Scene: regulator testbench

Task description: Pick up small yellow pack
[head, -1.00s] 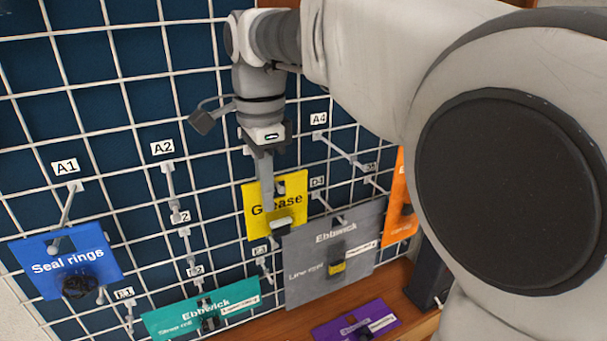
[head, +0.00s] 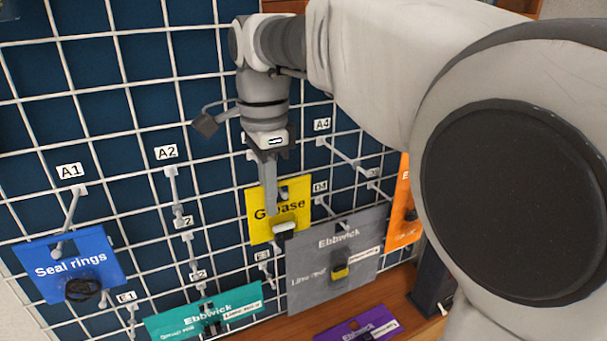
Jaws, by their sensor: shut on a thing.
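The small yellow pack (head: 297,207) is a flat card lettered "Grease", with a small white and black item on its lower front. It is in front of the wire grid, right of the middle column of hooks. My gripper (head: 270,195) points down over it and is shut on the pack, with one finger across the card's front. The other finger is hidden behind the card. I cannot tell whether the pack still touches its hook.
A blue "Seal rings" pack (head: 62,258) hangs at left, a teal pack (head: 195,310) at bottom. A grey pack (head: 308,276) is close below right of the yellow one. An orange pack (head: 400,220) is at right; a purple pack (head: 355,327) is low on the wooden surface.

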